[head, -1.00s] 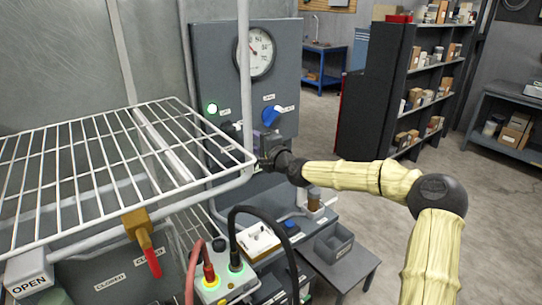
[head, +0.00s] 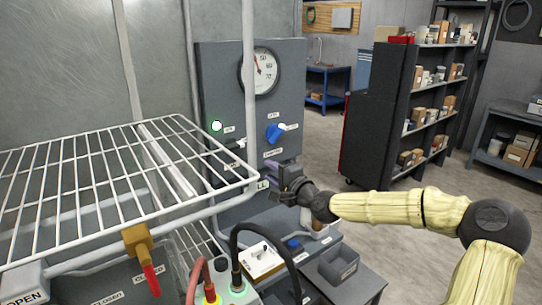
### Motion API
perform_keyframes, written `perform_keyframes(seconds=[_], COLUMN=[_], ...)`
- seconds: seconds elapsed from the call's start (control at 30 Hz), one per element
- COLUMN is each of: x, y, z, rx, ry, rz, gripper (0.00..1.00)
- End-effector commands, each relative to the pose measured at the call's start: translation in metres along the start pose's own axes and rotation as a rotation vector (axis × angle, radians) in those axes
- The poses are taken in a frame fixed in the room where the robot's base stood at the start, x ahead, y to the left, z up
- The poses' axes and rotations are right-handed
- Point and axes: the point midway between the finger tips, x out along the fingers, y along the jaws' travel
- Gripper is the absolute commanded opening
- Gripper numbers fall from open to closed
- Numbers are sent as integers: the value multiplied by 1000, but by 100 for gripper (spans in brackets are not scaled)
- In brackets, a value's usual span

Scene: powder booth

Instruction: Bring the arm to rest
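My arm, in a pale yellow cover with dark joints, comes in from the lower right of the head view. My gripper (head: 283,178) is at its left end, in front of the lower part of the grey gauge panel (head: 218,72). It is below the blue knob (head: 274,133). Its fingers are small and partly hidden, so I cannot tell whether they are open or shut. I see nothing clearly held in it.
A white wire rack (head: 110,190) fills the left, close to my gripper. Below are a box with red and black cables (head: 232,292), a small grey bin (head: 338,266) and a bench. A dark shelf unit (head: 385,110) stands behind. Floor at right is free.

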Motion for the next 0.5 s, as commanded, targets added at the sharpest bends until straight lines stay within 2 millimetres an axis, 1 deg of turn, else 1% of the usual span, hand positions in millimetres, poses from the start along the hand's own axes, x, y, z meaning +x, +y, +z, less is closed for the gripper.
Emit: perform_keyframes(seconds=[0.03,0.07,0.1,0.17,0.23,0.3,0.37,0.4,0.47,0.5], x=[1,1,0,-4,-15,-32,-50,-63,-84,-100], y=[8,14,26,48,76,101,118,128,139,144], z=[11,19,30,47,66,78,84,86,88,88], rx=[-32,-58,-101,-180,-285,-389,-474,-526,-602,-647], ry=[-20,-34,-57,-96,-147,-194,-233,-256,-290,-311], rz=[37,67,117,208,327,446,543,605,694,751], gripper=[34,34,34,34,34,34,34,34,34,34])
